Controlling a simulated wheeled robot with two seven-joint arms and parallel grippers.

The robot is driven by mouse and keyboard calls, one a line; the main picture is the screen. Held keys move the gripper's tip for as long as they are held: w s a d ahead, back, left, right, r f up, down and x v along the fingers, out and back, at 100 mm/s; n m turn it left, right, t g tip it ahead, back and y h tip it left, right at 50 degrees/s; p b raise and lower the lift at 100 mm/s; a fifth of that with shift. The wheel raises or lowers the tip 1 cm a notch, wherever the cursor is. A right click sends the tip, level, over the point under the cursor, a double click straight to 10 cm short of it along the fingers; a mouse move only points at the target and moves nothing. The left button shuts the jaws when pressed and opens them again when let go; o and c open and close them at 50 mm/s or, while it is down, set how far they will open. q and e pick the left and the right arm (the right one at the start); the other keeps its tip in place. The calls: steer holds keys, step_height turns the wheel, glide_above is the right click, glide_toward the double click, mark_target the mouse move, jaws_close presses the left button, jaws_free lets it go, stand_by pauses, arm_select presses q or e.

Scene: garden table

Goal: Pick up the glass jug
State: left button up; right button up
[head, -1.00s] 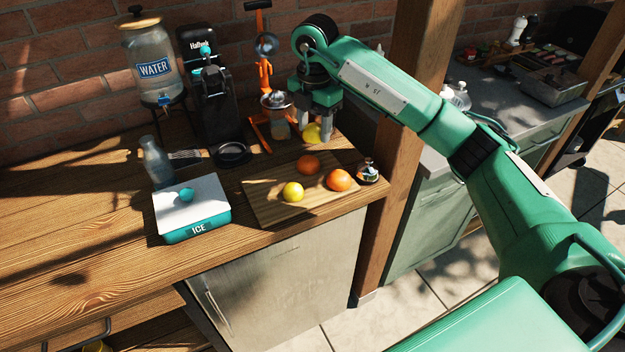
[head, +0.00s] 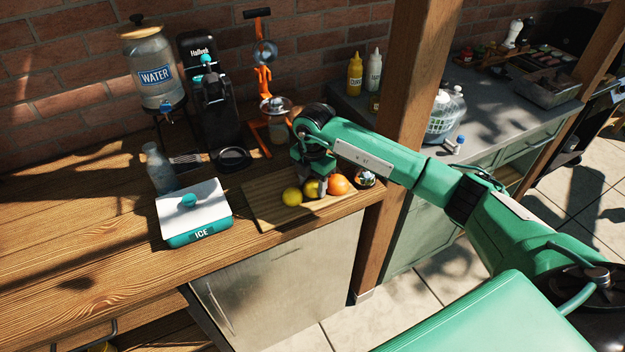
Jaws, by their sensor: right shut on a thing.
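A clear bluish glass vessel with a narrow neck (head: 158,170), which looks like the glass jug, stands upright on the wooden counter behind the ice box. My right gripper (head: 318,190) points down over the cutting board, well to the right of the glass vessel. It is shut on a yellow lemon (head: 311,188), partly hidden by the fingers. Whether the lemon touches the board is hard to tell. My left gripper is not in view.
On the cutting board (head: 262,206) are another lemon (head: 291,196) and an orange (head: 339,184). The ice box (head: 200,238), water dispenser (head: 154,72), black machine (head: 208,100) and orange juicer (head: 263,80) stand around. The counter's left side is clear.

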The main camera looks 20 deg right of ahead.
steer(key=shift+f, duration=0.2)
steer(key=o, duration=1)
steer(key=shift+c, duration=0.2)
steer(key=shift+r, duration=0.15)
